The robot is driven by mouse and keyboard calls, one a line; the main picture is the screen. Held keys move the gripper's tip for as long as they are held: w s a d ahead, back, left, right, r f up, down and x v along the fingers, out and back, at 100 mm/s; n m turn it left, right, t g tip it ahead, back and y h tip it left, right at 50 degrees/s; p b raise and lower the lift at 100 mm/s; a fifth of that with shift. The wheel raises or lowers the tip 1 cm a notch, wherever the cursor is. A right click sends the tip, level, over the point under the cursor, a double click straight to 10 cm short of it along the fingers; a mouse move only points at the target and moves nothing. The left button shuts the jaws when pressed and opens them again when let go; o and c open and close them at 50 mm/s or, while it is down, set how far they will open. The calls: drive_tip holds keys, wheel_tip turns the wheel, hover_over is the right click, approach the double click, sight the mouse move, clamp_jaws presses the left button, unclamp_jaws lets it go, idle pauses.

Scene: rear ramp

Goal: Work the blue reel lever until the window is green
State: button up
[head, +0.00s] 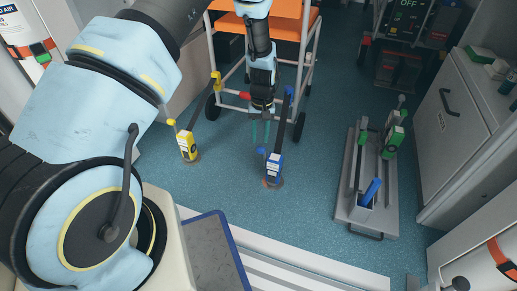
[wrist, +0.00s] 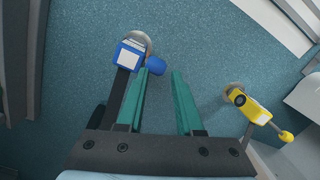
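The blue reel (head: 273,168) stands on the floor, with a dark strap running up from it and a white label on its body. Its lever ends in a blue knob (head: 260,152). In the wrist view the blue reel (wrist: 129,54) is at the upper left, and the blue knob (wrist: 156,66) shows just beyond my fingertips, nearer the left one. I cannot tell whether they touch. My gripper (head: 260,143) points down with teal fingers apart; it also shows open and empty in the wrist view (wrist: 161,73). I cannot make out the colour of the reel's window.
A yellow reel (head: 187,146) with its own lever stands to the left. An orange-topped cart (head: 284,22) is behind my gripper. A grey ramp plate (head: 353,214) with green reels (head: 394,139) lies at right, beside a grey cabinet (head: 455,125). Floor between is clear.

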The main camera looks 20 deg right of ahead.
drive_tip(key=s+a+n+b, duration=0.1)
drive_tip(key=n, duration=0.1)
drive_tip(key=s+a+n+t+h+b, duration=0.1)
drive_tip(key=s+n, duration=0.1)
drive_tip(key=n, duration=0.1)
drive_tip(key=s+a+n+t+h+b, duration=0.1)
drive_tip(key=a+n, duration=0.1)
drive_tip(key=shift+s+r+n+b, duration=0.15)
drive_tip(key=shift+r+n+b, duration=0.15)
drive_tip(key=shift+r+b, duration=0.05)
drive_tip(key=c, duration=0.5)
drive_tip(key=s+a+n, duration=0.1)
drive_tip(key=s+a+r+n+t+h+b, duration=0.1)
drive_tip(key=n, duration=0.1)
drive_tip(key=s+a+r+n+b, duration=0.1)
drive_tip(key=n, duration=0.1)
drive_tip(key=shift+s+t+h, duration=0.25)
drive_tip(key=shift+t+h, duration=0.05)
drive_tip(key=shift+t, duration=0.1)
clamp_jaws()
drive_tip(key=w+d+f+n+b, duration=0.1)
drive_tip(key=w+d+f+b, duration=0.3)
drive_tip(key=f+b, duration=0.3)
drive_tip(key=shift+w+d+f, duration=0.4)
drive_tip(key=shift+w+f, duration=0.15)
